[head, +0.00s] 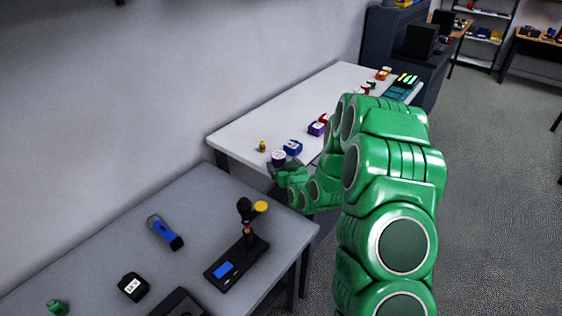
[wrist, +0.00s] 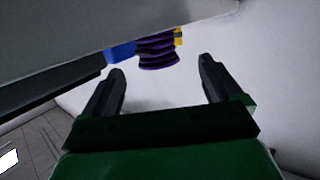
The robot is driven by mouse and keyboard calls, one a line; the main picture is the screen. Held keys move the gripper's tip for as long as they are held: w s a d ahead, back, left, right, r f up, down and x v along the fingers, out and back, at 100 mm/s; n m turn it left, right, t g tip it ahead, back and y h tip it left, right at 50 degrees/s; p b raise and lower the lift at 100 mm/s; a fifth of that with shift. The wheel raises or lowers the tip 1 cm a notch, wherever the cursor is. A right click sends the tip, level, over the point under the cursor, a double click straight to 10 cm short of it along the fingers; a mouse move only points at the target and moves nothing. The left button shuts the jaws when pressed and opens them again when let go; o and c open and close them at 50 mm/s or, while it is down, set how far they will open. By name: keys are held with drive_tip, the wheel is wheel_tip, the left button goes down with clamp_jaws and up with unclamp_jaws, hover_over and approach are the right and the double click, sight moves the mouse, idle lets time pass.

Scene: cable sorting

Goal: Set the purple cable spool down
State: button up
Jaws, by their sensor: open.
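The purple cable spool (head: 278,157) stands near the close left corner of the white table in the head view, with a pale top. In the wrist view the ribbed purple spool (wrist: 157,50) shows beyond the fingertips, lined up with the gap between them. My gripper (wrist: 163,75) is open, with nothing between its two dark fingers. In the head view my gripper (head: 277,168) is small and partly hidden, low beside the spool at the table edge. The exact distance between them cannot be told.
A blue item (head: 292,147) stands close right of the spool and a small yellow item (head: 262,146) to its left. A purple-and-red item (head: 317,127) lies farther along the white table (head: 236,131). The grey table (head: 205,205) in front holds a black device (head: 237,262).

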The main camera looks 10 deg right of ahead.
drive_tip(key=shift+s+d+r, duration=0.15)
drive_tip(key=shift+s+r, duration=0.05)
drive_tip(key=shift+s, duration=0.35)
drive_tip(key=shift+s+r+g, duration=0.15)
drive_tip(key=shift+r+g, duration=0.15)
drive_tip(key=s+d+r+g+h, duration=0.1)
drive_tip(key=s+r+g, duration=0.4)
drive_tip(key=s, duration=1.3)
drive_tip(key=s+d+r+m+g+h, duration=0.1)
drive_tip(key=s+r+g, duration=0.5)
drive_tip(key=s, duration=1.2)
drive_tip(key=s+r+m+g+h, duration=0.1)
drive_tip(key=s+r+g, duration=0.4)
drive_tip(key=s, duration=1.3)
wheel_tip(320, 180, up, 3)
drive_tip(key=shift+d+g, duration=0.3)
drive_tip(key=shift+d, duration=0.1)
drive_tip(key=shift+w, duration=0.1)
